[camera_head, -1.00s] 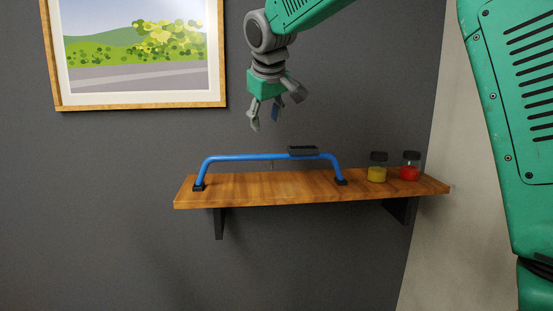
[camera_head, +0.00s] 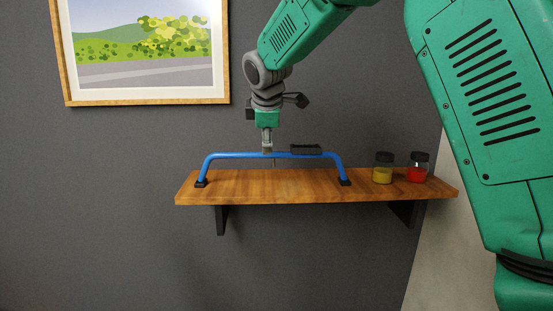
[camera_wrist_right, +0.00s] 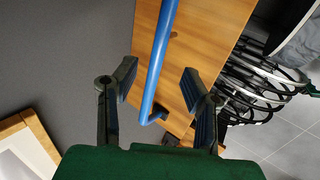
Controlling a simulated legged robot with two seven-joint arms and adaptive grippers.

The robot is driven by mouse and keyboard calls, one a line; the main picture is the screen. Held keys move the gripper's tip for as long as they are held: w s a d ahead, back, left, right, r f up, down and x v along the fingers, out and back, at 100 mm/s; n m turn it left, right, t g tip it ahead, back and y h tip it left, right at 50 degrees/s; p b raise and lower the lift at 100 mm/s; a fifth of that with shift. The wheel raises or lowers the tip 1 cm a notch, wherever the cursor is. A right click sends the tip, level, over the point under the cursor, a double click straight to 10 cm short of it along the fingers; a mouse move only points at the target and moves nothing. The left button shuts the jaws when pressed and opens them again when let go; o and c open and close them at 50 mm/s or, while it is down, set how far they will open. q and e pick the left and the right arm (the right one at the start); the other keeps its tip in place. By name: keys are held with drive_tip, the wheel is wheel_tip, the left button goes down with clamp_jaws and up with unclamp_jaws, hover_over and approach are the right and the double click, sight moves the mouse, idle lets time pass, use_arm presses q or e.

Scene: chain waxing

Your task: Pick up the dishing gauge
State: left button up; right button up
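The dishing gauge (camera_head: 230,155) is a blue bar bent down at both ends, with black feet on a wooden shelf and a dark box-like piece on top, right of its middle. My right gripper (camera_head: 267,146) points down at the bar's middle, left of the dark piece. In the right wrist view, the blue bar of the gauge (camera_wrist_right: 160,50) runs between the two fingers of my right gripper (camera_wrist_right: 159,80). The fingers are apart, with a gap on both sides of the bar. My left gripper is not in view.
The wooden shelf (camera_head: 250,188) is fixed to a grey wall. A yellow-filled jar (camera_head: 383,172) and a red-filled jar (camera_head: 417,172) stand at its right end. A framed picture (camera_head: 142,98) hangs above left. Black looped parts (camera_wrist_right: 262,80) show beyond the shelf in the wrist view.

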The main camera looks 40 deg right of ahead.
sight(273, 154)
drive_tip(key=d+f, duration=0.2)
drive_tip(key=d, duration=0.1)
drive_tip(key=d+f+p, duration=0.1)
drive_tip(key=shift+w+d+f, duration=0.25)
drive_tip(key=shift+w+f, duration=0.05)
drive_tip(key=shift+f, duration=0.05)
drive_tip(key=shift+w+f, duration=0.55)
drive_tip(key=shift+f, duration=0.3)
drive_tip(key=shift+w+a, duration=0.1)
drive_tip(key=shift+a, duration=0.15)
drive_tip(key=shift+a+r, duration=0.15)
drive_tip(key=shift+a, duration=0.4)
drive_tip(key=shift+a+r, duration=0.1)
drive_tip(key=shift+a, duration=0.05)
drive_tip(key=c, duration=0.4)
clamp_jaws()
drive_tip(key=shift+d+f, duration=0.25)
drive_tip(key=shift+d, duration=0.3)
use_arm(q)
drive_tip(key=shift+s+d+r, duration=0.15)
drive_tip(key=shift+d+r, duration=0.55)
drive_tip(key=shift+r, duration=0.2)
use_arm(e)
drive_tip(key=shift+s+d+f, duration=0.1)
drive_tip(key=shift+s+d, duration=0.15)
